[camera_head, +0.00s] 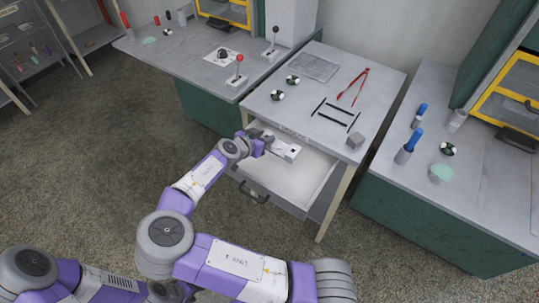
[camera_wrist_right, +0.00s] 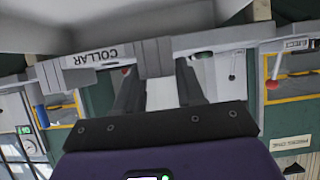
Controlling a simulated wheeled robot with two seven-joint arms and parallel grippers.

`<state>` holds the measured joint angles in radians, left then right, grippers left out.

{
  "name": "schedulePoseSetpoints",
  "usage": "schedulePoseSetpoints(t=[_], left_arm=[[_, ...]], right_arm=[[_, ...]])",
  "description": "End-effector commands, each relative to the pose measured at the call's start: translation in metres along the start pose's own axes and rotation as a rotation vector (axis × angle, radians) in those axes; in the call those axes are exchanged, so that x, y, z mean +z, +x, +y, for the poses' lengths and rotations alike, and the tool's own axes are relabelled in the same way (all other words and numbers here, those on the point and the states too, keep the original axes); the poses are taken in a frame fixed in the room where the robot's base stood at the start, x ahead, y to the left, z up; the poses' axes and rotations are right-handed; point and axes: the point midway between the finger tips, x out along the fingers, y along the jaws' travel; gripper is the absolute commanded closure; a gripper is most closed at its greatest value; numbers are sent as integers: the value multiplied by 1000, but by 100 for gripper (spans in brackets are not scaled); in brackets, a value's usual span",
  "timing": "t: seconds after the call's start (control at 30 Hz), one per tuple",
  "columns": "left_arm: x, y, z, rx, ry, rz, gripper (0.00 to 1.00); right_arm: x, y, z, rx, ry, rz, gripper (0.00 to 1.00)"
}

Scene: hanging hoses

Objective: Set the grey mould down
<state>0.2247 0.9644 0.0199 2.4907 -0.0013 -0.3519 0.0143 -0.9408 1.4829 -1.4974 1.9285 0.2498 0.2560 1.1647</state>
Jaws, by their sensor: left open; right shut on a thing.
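The grey mould (camera_head: 288,154) is a pale grey block with a small dark square on it, in the head view. My right gripper (camera_head: 266,143) is shut on it, over the back of the open drawer (camera_head: 300,205), close to the table's front edge. I cannot tell whether the mould touches the drawer floor. The upside-down right wrist view shows the two dark fingers of my right gripper (camera_wrist_right: 160,92) with a pale surface between them. My left arm shows at the bottom left of the head view; its gripper is not visible.
Side counters stand left and right. The drawer's front half is empty.

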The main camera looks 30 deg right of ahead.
Motion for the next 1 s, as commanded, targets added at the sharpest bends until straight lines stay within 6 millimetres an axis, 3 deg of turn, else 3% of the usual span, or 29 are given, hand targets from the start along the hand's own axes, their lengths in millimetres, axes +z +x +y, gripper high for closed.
schedulePoseSetpoints(t=[0.1, 0.5, 1.0], left_arm=[[0, 7, -3, 0, 0, 0, 57], [-1, 18, -7, 0, 0, 0, 57], [-1, 24, -9, 0, 0, 0, 57]], right_arm=[[21, 12, 0, 0, -4, 2, 100], [61, 34, 0, -2, -4, 2, 100], [68, 37, 0, -3, -2, 1, 100]])
